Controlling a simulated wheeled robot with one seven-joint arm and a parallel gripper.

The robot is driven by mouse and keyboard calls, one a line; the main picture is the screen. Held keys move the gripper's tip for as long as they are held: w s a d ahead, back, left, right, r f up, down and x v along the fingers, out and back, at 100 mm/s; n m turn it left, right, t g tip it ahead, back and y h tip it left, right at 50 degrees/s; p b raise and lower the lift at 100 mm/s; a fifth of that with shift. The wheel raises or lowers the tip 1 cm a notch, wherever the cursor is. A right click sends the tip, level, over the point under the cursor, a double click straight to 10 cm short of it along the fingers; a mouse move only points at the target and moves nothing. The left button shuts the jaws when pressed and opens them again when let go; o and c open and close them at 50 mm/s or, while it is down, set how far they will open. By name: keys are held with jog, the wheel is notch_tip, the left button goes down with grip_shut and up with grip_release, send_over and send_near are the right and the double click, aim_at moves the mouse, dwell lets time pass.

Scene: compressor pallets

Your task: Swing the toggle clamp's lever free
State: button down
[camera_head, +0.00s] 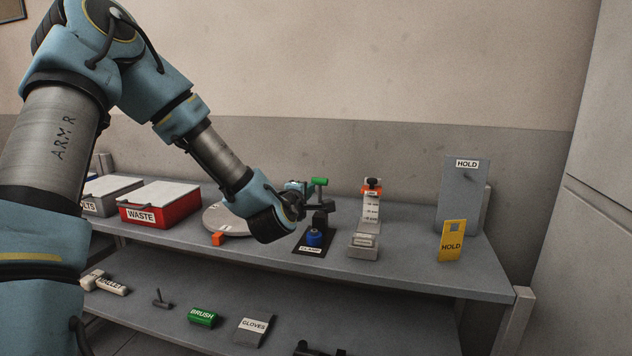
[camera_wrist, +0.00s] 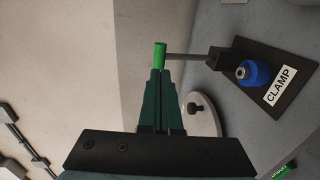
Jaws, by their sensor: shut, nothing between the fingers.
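The toggle clamp has a dark base (camera_wrist: 262,88) labelled CLAMP, a blue round part (camera_wrist: 253,73) and a grey lever (camera_wrist: 186,57) ending in a green grip (camera_wrist: 159,55). In the head view its blue part (camera_head: 314,238) sits on the shelf and the green grip (camera_head: 320,181) stands above it. My gripper (camera_wrist: 161,71) is shut and empty, its fingertips at the lower end of the green grip in the wrist view. I cannot tell whether they touch it. In the head view my gripper (camera_head: 302,188) is partly hidden by my wrist, just left of the grip.
Left are a round grey plate (camera_head: 213,222), an orange block (camera_head: 220,238) and a red WASTE bin (camera_head: 159,211). A HOLD panel (camera_head: 463,200) and yellow HOLD card (camera_head: 452,236) stand further right.

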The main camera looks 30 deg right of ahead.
aim_at(317, 180)
jog(key=p+x, duration=0.1)
jog(key=x, duration=0.4)
jog(key=shift+w+d+r+p, duration=0.1)
jog(key=shift+p, duration=0.3)
jog(key=shift+w+d, duration=0.25)
jog(key=shift+w+d+f+b, duration=0.15)
jog(key=shift+w+f+b, duration=0.05)
jog(key=shift+b, duration=0.1)
jog(key=shift+w+d+r+b, duration=0.1)
jog(key=shift+w+d+b, duration=0.2)
jog(key=shift+w+b, duration=0.05)
jog(key=shift+r, duration=0.35)
